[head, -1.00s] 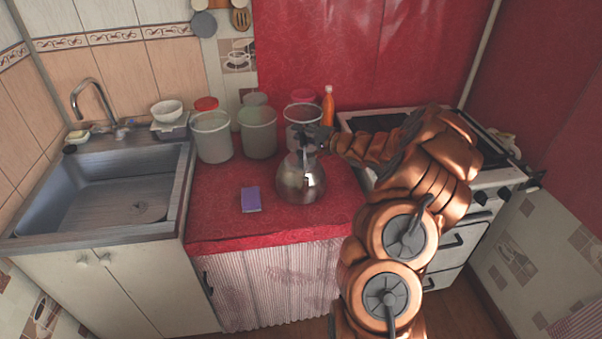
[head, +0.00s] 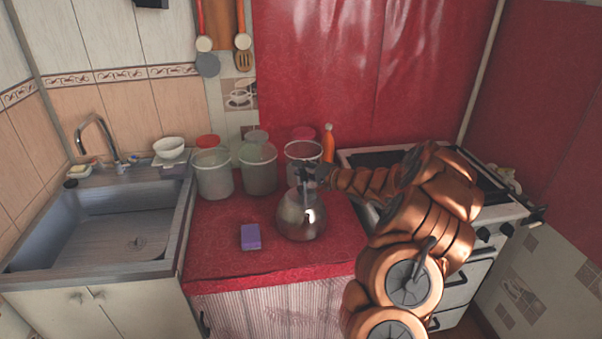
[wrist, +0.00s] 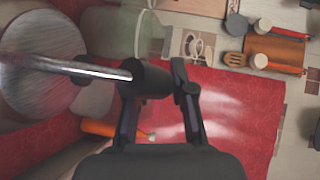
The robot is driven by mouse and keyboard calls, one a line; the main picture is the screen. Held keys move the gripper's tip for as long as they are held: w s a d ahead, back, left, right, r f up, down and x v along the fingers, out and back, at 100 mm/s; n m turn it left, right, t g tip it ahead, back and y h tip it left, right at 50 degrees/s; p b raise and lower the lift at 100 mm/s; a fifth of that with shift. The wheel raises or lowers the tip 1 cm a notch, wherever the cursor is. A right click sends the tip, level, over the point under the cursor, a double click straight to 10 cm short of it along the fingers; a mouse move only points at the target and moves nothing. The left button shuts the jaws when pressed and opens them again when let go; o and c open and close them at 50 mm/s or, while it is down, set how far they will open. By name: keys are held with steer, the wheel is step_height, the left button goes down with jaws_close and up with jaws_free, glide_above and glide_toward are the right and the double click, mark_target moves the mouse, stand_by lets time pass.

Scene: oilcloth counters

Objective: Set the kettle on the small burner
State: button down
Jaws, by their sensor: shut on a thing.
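The kettle (head: 301,217) is round, shiny metal, with a dark handle on top. In the head view it is at the red counter, in front of the buckets; I cannot tell whether it touches the counter. My gripper (head: 311,172) is shut on the kettle's handle from the right. In the wrist view the kettle (wrist: 45,60) fills the left edge, and its metal rod leads to the black grip between the fingers of my gripper (wrist: 160,85). The stove (head: 375,158) is at the right; my arm hides much of its top, and the small burner cannot be made out.
Several buckets (head: 213,178) and an orange bottle (head: 328,143) stand behind the kettle. A purple sponge (head: 250,237) lies to its left on the red counter (head: 225,262). The sink (head: 100,225) is at the far left. Stove knobs (head: 484,235) are on the right.

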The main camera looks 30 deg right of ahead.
mark_target(304, 180)
steer(key=shift+r+b, duration=0.3)
steer(key=shift+r, duration=1.3)
steer(key=s, duration=0.1)
steer(key=s+a+b, duration=0.1)
steer(key=s, duration=0.1)
steer(key=s+a, duration=0.1)
steer(key=s, duration=0.1)
steer(key=shift+s+a+r, duration=0.1)
steer(key=shift+a, duration=0.1)
steer(key=s+a+b, duration=0.1)
steer(key=s+a, duration=0.1)
steer(key=s, duration=0.2)
steer(key=s+a+r+b, duration=0.1)
steer(key=s+a, duration=0.1)
steer(key=s, duration=0.3)
steer(key=shift+a, duration=0.35)
steer(key=w+a, duration=0.5)
steer(key=a, duration=0.5)
steer(key=w+a+r, duration=0.1)
steer(key=w+a, duration=0.5)
steer(key=a, duration=0.5)
steer(key=shift+a, duration=0.2)
steer(key=shift+w, duration=0.1)
